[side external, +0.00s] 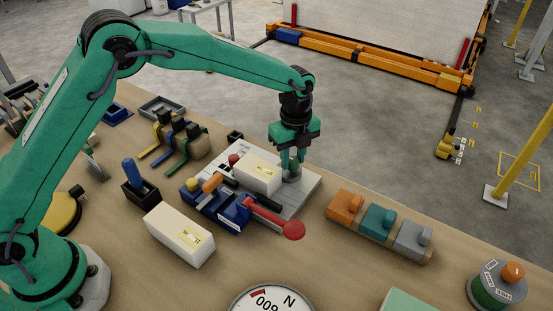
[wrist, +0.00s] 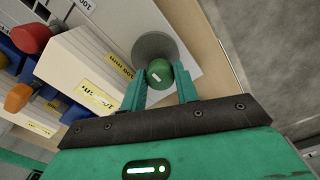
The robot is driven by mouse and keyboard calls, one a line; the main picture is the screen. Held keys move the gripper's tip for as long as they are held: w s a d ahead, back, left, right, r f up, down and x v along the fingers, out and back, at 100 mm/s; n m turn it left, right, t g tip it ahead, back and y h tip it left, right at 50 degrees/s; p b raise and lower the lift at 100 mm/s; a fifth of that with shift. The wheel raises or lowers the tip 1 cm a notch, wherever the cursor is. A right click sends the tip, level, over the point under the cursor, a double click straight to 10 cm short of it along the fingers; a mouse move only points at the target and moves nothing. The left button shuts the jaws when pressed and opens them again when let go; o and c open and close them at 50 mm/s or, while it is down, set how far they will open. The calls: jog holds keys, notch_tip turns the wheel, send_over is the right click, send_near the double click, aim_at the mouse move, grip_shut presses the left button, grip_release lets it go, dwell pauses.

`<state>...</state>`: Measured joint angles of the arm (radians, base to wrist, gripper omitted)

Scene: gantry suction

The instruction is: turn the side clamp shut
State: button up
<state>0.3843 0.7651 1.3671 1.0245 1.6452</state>
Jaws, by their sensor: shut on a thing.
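My gripper (side external: 291,166) points down at the right part of a grey plate (side external: 305,190) on the bench. In the wrist view my gripper (wrist: 160,84) has its fingers on both sides of a green knob (wrist: 158,71), shut on it. The knob stands on a round grey base (wrist: 153,46). A white block (side external: 257,173) with a yellow label lies on the plate, just left of the fingers; it also shows in the wrist view (wrist: 70,70). Which way the knob is turned, and whether the clamp touches the block, I cannot tell.
A blue clamp (side external: 232,210) with a red lever (side external: 270,217) sits at the plate's front. Red and orange knobs stand left of the block. Another white block (side external: 180,234), a dial (side external: 270,300) and a row of coloured blocks (side external: 379,221) lie nearby. Bare bench lies between.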

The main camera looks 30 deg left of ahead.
jog(key=n, duration=0.4)
jog(key=shift+n, duration=0.3)
jog(key=n, duration=0.4)
jog(key=shift+s+n, duration=0.1)
jog(key=shift+n, duration=0.2)
jog(key=n, duration=0.4)
jog(key=shift+n, duration=0.3)
jog(key=shift+a+n, duration=0.1)
jog(key=shift+n, duration=1.9)
jog(key=o, duration=1)
jog(key=shift+c, duration=0.2)
jog(key=shift+r, duration=0.15)
